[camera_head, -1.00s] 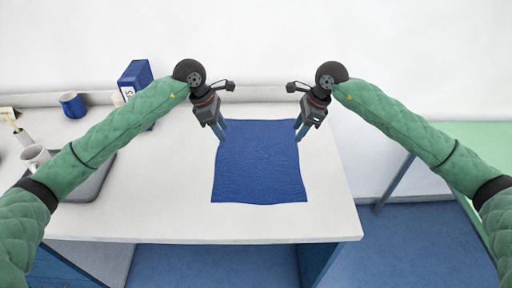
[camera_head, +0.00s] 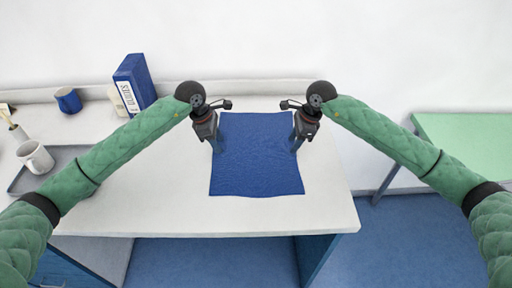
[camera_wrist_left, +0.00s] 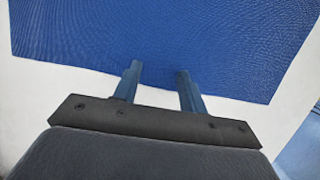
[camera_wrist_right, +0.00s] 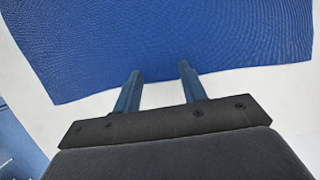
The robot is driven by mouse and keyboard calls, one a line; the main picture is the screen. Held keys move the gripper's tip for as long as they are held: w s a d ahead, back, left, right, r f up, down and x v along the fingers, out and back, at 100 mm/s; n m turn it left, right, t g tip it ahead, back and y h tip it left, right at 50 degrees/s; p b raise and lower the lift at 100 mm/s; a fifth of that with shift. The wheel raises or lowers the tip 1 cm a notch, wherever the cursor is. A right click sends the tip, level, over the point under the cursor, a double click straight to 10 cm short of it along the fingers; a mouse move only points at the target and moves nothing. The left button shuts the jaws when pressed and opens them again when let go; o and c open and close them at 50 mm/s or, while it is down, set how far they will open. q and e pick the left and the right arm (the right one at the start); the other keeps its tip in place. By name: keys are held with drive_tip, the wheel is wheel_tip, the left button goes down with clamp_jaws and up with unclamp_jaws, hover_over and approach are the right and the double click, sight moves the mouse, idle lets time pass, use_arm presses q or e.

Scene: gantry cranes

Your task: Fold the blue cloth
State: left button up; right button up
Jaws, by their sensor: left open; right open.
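The blue cloth (camera_head: 256,160) lies flat and spread out on the white table in the head view. My left gripper (camera_head: 216,149) is over the cloth's left edge, open and empty. My right gripper (camera_head: 295,149) is over its right edge, also open and empty. In the left wrist view the cloth (camera_wrist_left: 170,35) fills the top, and the fingertips (camera_wrist_left: 159,70) overlap its edge. In the right wrist view the cloth (camera_wrist_right: 165,35) shows likewise, with the fingertips (camera_wrist_right: 160,69) at its edge. I cannot tell whether the fingers touch the cloth.
On the white table (camera_head: 165,205), a blue binder (camera_head: 140,82), a blue mug (camera_head: 68,100), a white mug (camera_head: 35,157) and a grey tray (camera_head: 62,155) stand at the left. A green-topped table (camera_head: 470,145) is at the right. The tabletop in front of the cloth is clear.

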use_arm(q)
drive_tip(key=shift+f, duration=0.2)
use_arm(e)
drive_tip(key=shift+f, duration=0.15)
use_arm(q)
drive_tip(key=shift+r, duration=0.1)
drive_tip(key=shift+c, duration=0.6)
use_arm(e)
drive_tip(key=shift+c, duration=0.6)
use_arm(q)
clamp_jaws()
use_arm(e)
clamp_jaws()
use_arm(q)
drive_tip(key=shift+r, duration=0.1)
use_arm(e)
drive_tip(key=shift+r, duration=0.2)
